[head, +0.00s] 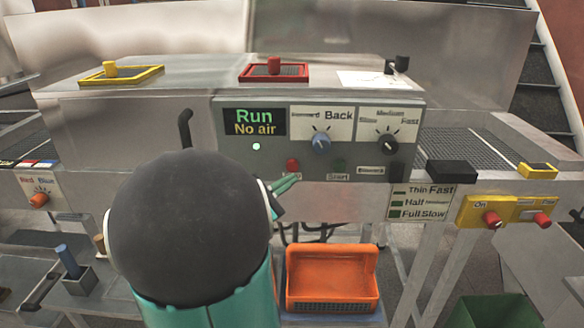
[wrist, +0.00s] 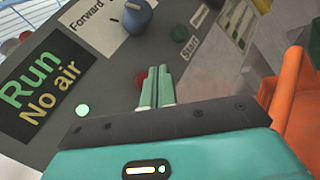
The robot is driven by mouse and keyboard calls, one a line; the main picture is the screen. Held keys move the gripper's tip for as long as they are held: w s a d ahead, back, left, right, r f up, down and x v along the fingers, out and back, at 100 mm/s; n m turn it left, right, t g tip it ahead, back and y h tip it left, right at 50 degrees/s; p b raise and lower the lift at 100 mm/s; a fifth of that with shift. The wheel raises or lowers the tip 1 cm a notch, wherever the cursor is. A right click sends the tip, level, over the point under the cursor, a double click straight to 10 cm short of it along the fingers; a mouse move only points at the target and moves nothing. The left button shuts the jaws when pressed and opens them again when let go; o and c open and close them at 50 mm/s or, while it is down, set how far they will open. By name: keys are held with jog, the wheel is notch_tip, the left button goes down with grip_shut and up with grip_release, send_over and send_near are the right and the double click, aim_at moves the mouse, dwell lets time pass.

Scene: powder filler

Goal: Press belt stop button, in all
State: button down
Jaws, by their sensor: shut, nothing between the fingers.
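A red button (head: 293,164) sits low on the grey control panel (head: 300,108), left of a green button (head: 339,165) labelled Start. The label under the red button is mostly covered by my fingers. My gripper (head: 294,180) is shut and empty, its green fingertips just below the red button in the head view. In the wrist view the fingers (wrist: 158,72) point at the panel, and the red button (wrist: 141,80) shows partly behind their left side. I cannot tell whether the tips touch it. The green button also shows in the wrist view (wrist: 179,33).
A screen (head: 254,122) reads "Run, No air". A blue knob (head: 321,144) and a black knob (head: 388,144) sit above the buttons. An orange basket (head: 330,280) stands below the panel. A yellow box (head: 503,212) with red knobs is at the right.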

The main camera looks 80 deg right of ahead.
aim_at(298, 167)
jog(key=shift+w+d, duration=0.25)
jog(key=shift+d, duration=0.95)
jog(key=shift+d, duration=0.1)
dwell(1.0)
jog(key=shift+w+d, duration=0.1)
jog(key=shift+d, duration=0.2)
jog(key=shift+w+d, duration=0.1)
jog(key=shift+d, duration=0.4)
dwell(0.7)
dwell(0.4)
jog(key=shift+s+a, duration=0.2)
jog(key=shift+a, duration=0.7)
jog(key=shift+s+a, duration=0.2)
jog(key=shift+a, duration=0.6)
jog(key=shift+s+a, duration=0.15)
jog(key=shift+a, duration=0.7)
jog(key=shift+s+a, duration=0.2)
jog(key=shift+a, duration=0.6)
